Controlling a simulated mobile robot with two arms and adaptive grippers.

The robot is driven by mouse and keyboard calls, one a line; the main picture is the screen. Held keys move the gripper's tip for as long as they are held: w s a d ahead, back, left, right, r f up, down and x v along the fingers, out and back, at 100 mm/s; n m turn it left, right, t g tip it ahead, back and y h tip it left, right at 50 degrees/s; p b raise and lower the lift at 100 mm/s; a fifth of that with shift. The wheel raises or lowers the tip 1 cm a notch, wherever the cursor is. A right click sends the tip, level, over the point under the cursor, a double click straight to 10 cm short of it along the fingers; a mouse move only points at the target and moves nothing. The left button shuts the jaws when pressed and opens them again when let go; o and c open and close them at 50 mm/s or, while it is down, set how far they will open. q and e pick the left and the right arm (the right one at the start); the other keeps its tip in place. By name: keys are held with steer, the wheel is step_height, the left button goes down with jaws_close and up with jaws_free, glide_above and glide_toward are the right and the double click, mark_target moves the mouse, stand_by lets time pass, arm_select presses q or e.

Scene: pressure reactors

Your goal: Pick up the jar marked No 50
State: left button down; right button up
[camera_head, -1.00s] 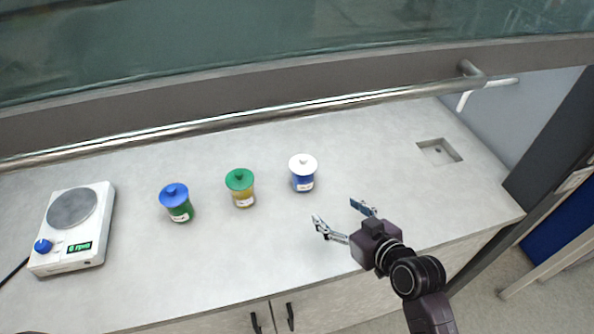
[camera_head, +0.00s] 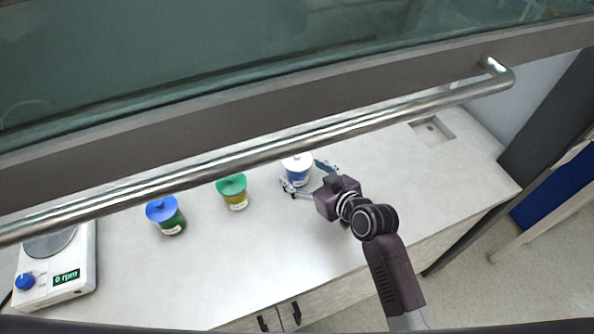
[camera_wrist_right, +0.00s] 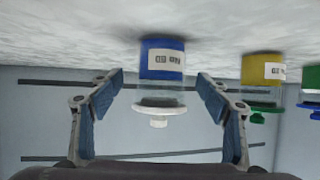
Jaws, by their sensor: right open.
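A blue jar with a white lid (camera_head: 297,170) stands on the worktop, with my right gripper (camera_head: 307,177) around its near side. In the right wrist view the picture is upside down; this jar (camera_wrist_right: 162,62) sits between the open fingers (camera_wrist_right: 161,88), apart from both. A yellow jar with a green lid (camera_head: 233,192) stands left of it. A green jar with a blue lid (camera_head: 166,216) stands further left. The jar labels are too small and blurred to read, so I cannot tell which is No 50. My left gripper is out of view.
A white stirrer (camera_head: 62,272) reading 0 rpm is at the far left. A small sink (camera_head: 432,131) is at the right. The front worktop is clear.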

steer(key=x, duration=0.2)
steer(key=shift+w+a, duration=0.2)
steer(key=shift+w+a+f, duration=0.15)
steer(key=shift+w, duration=0.05)
steer(key=shift+f, duration=0.1)
steer(key=c, duration=1.4)
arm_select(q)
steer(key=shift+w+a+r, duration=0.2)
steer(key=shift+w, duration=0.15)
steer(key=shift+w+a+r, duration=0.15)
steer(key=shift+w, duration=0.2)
arm_select(e)
steer(key=shift+w, duration=0.1)
steer(key=shift+c, duration=0.8)
